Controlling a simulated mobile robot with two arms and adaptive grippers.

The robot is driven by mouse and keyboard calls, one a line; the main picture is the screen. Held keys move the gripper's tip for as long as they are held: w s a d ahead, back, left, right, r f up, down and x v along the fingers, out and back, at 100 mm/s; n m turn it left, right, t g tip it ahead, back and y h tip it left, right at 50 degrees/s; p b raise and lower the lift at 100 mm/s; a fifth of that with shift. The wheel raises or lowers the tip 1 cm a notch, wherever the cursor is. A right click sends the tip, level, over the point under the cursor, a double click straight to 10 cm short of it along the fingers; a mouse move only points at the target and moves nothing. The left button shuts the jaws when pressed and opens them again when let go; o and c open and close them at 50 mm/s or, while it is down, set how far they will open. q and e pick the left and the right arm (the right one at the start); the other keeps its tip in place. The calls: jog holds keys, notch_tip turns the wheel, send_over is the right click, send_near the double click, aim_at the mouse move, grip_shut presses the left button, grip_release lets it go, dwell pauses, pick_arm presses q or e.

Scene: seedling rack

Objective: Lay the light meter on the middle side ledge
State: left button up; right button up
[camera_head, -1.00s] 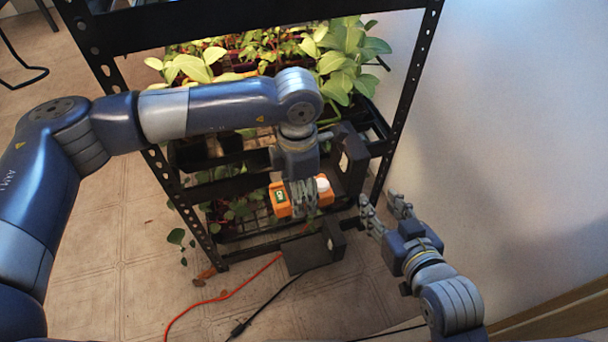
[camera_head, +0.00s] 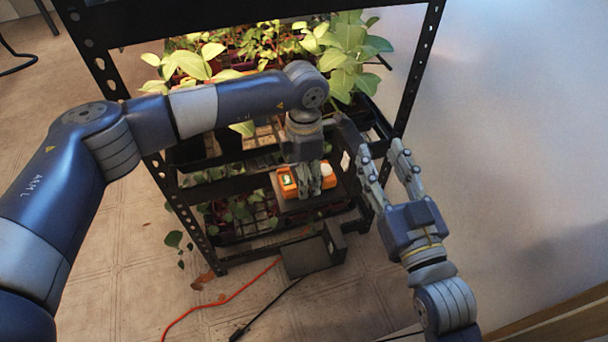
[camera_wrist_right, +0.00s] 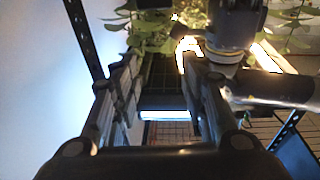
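The light meter (camera_head: 287,183) is orange, with a small green display and a white dome at its right end. My left gripper (camera_head: 309,190) points down and is shut around its middle, hiding that part. The meter is at the dark middle side ledge (camera_head: 343,196) of the black rack; I cannot tell whether it touches it. My right gripper (camera_head: 385,155) is open and empty, to the right of the meter beside the rack post. Its two fingers also show apart in the right wrist view (camera_wrist_right: 160,95).
A lower black ledge (camera_head: 310,256) sticks out below the meter. Leafy seedlings (camera_head: 345,60) fill the upper shelf. A red cable (camera_head: 225,297) and a black cable (camera_head: 265,308) lie on the floor. A pale wall (camera_head: 520,150) is at the right.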

jog(key=shift+r, duration=0.15)
pick_arm(q)
jog(key=shift+f, duration=0.1)
jog(key=o, duration=1.2)
pick_arm(e)
jog(key=shift+r+t, duration=0.3)
pick_arm(q)
notch_tip(320, 180, up, 5)
jog(key=shift+r+p, duration=0.1)
jog(key=shift+p, duration=0.6)
jog(key=shift+r+p, duration=0.7)
jog(key=shift+r, duration=2.9)
pick_arm(e)
jog(key=s+d+f+g+h, duration=0.2)
jog(key=f+g, duration=0.6)
jog(key=f, duration=0.5)
jog(key=shift+s+d+f, duration=0.25)
jog(key=shift+s+d, duration=0.25)
jog(key=shift+s, duration=0.65)
